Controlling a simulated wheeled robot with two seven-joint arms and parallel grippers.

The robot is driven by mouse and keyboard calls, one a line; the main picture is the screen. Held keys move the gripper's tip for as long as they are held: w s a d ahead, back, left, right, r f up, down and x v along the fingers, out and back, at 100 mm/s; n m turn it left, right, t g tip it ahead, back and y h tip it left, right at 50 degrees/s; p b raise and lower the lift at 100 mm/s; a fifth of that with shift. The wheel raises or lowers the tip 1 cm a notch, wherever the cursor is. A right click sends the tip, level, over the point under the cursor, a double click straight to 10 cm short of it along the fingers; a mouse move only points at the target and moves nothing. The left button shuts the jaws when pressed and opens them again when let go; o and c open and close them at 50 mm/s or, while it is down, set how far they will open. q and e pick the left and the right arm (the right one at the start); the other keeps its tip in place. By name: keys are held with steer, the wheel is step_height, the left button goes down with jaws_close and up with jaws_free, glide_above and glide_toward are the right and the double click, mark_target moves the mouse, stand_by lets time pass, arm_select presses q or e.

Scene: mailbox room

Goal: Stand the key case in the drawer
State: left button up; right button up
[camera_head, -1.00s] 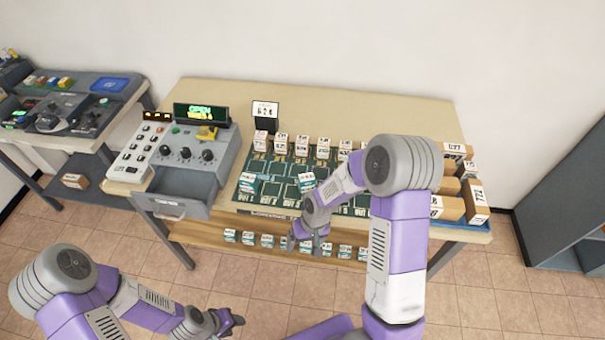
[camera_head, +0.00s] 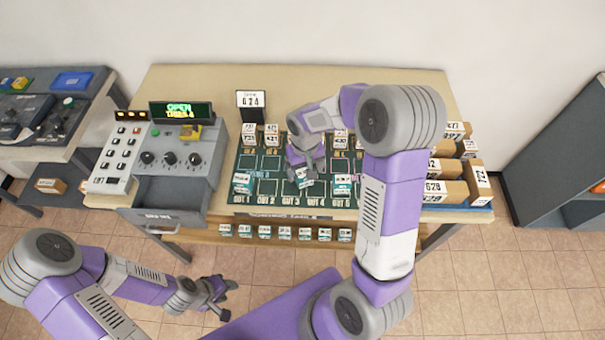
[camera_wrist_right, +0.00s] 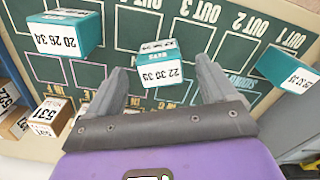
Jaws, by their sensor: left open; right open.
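Teal-and-white cases stand on the green mat (camera_head: 262,187); I cannot tell for sure which is the key case. One teal case (camera_wrist_right: 160,64) with a numbered white face lies between the fingers of my right gripper (camera_wrist_right: 163,68) in the right wrist view. Those fingers are open, one on each side of it. In the head view my right gripper (camera_head: 306,168) is over the mat's middle and partly hides this case. The drawer (camera_head: 165,216) under the grey console is pulled open and looks empty. My left gripper (camera_head: 215,297) is open and empty, low in front of the table.
Other teal cases (camera_head: 243,182) (camera_head: 342,184) stand along the mat's front row. Small white-labelled boxes (camera_head: 250,135) stand at the back. Brown boxes (camera_head: 447,190) fill a blue tray at right. A lower shelf (camera_head: 205,234) holds several small cases. The console display (camera_head: 180,111) reads OPEN.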

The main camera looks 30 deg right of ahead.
steer(key=f, duration=0.4)
steer(key=shift+w+f+b, duration=0.2)
steer(key=shift+f+b, duration=0.15)
steer(key=shift+f, duration=0.05)
steer(key=c, duration=1.2)
